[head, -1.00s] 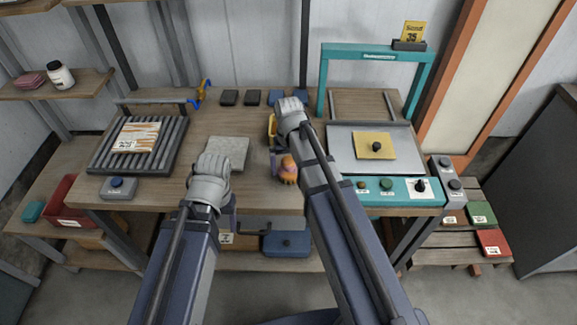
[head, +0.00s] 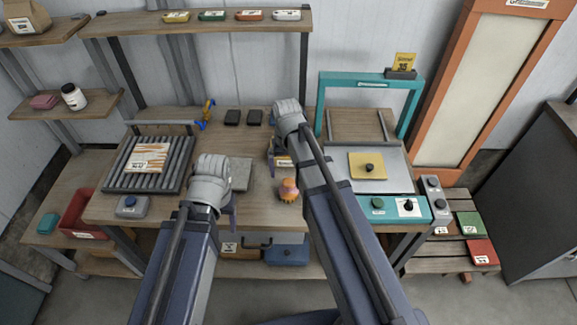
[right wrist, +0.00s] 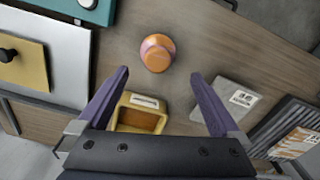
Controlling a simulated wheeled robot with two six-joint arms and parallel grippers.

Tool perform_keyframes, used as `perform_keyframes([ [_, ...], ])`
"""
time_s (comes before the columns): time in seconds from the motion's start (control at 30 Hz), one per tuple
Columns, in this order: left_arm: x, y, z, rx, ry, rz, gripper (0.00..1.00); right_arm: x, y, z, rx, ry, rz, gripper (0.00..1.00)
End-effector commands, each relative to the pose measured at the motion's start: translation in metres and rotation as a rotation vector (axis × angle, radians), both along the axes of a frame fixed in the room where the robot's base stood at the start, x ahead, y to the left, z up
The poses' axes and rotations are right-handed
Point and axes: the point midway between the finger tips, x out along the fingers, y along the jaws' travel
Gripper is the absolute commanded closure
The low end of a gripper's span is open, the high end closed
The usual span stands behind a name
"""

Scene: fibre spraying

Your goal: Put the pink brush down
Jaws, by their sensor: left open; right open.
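The pink brush (head: 289,190), with an orange top, rests on the wooden worktable (head: 262,205) near its front edge. In the right wrist view it appears as a round orange and pink shape (right wrist: 157,52), beyond and apart from the fingertips. My right gripper (right wrist: 160,75) is open with nothing between its purple fingers. In the head view my right gripper (head: 273,150) is partly hidden by its own arm, above the table behind the brush. My left gripper (head: 230,200) is open and empty left of the brush, near the grey slab (head: 241,174).
A small yellow bin (right wrist: 140,115) lies below the right fingers. A press with a teal frame (head: 322,100) and a plate with a yellow block (head: 368,166) stands right. A slatted rack (head: 118,180) is at left. Bare tabletop surrounds the brush.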

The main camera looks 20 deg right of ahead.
Motion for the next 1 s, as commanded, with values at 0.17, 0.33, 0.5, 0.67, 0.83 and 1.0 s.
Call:
perform_keyframes([
  [0.17, 0.000, 0.000, -0.001, 0.000, 0.000, 0.000, 0.34, -0.067, 0.054, 0.000, -0.038, 0.020, 0.161, 0.00],
  [0.33, 0.000, 0.000, -0.001, 0.000, 0.000, 0.000, 0.34, -0.123, 0.088, 0.000, -0.079, 0.036, 0.309, 0.00],
  [0.5, 0.000, 0.000, -0.001, 0.000, 0.000, 0.000, 0.34, -0.144, 0.099, 0.001, -0.099, 0.043, 0.372, 0.00],
  [0.67, 0.000, 0.000, -0.001, 0.000, 0.000, 0.000, 0.34, -0.143, 0.100, 0.001, -0.100, 0.045, 0.374, 0.00],
  [0.83, 0.000, 0.000, 0.000, 0.000, 0.000, 0.000, 0.34, -0.143, 0.100, 0.001, -0.100, 0.044, 0.373, 0.00],
  [1.0, 0.000, 0.000, -0.001, 0.000, 0.000, 0.000, 0.34, -0.143, 0.100, 0.001, -0.099, 0.043, 0.373, 0.00],
])
